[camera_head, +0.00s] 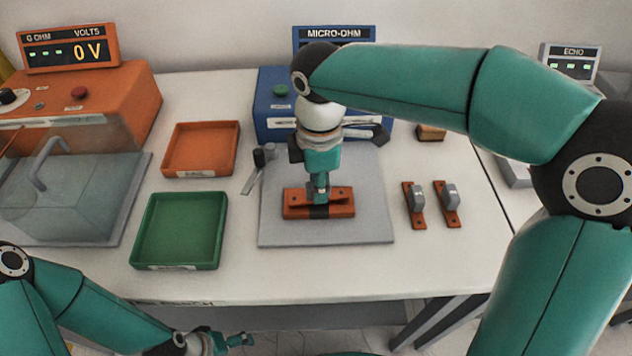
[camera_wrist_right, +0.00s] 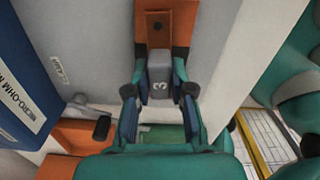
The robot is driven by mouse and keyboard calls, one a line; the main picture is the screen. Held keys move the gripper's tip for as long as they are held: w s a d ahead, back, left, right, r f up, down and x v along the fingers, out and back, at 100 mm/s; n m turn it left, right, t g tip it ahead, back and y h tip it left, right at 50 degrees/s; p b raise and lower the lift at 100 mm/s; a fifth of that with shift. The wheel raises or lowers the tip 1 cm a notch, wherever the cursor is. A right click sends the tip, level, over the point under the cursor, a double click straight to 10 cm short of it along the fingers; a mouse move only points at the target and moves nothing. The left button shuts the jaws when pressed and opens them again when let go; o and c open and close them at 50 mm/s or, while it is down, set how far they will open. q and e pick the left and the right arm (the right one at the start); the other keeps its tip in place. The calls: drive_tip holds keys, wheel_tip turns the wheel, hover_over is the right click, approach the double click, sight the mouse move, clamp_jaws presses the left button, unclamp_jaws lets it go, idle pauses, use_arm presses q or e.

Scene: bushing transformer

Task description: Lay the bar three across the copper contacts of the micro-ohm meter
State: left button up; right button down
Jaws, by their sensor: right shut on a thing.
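Bar three (camera_wrist_right: 156,28) is a copper strip with a grey handle marked 3 (camera_wrist_right: 160,82). My right gripper (camera_head: 319,192) points down and is shut on that handle, with a finger on each side in the wrist view. In the head view the bar (camera_head: 337,193) lies along the copper contacts (camera_head: 347,211), low over or on them; I cannot tell whether it touches. The contacts sit on the grey plate (camera_head: 370,228) in front of the blue micro-ohm meter (camera_head: 272,105). My left gripper (camera_head: 240,340) is low at the front edge, too small to read.
Two more copper bars with grey handles, one (camera_head: 414,205) and another (camera_head: 448,204), lie right of the plate. An orange tray (camera_head: 202,173) and a green tray (camera_head: 180,265) stand at left. A black-ended clamp (camera_head: 258,158) lies at the plate's back left.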

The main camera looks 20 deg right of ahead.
drive_tip(key=shift+f, duration=0.35)
drive_tip(key=c, duration=0.9)
unclamp_jaws()
drive_tip(key=shift+r, duration=0.1)
wheel_tip(320, 180, up, 12)
drive_tip(key=shift+f, duration=0.1)
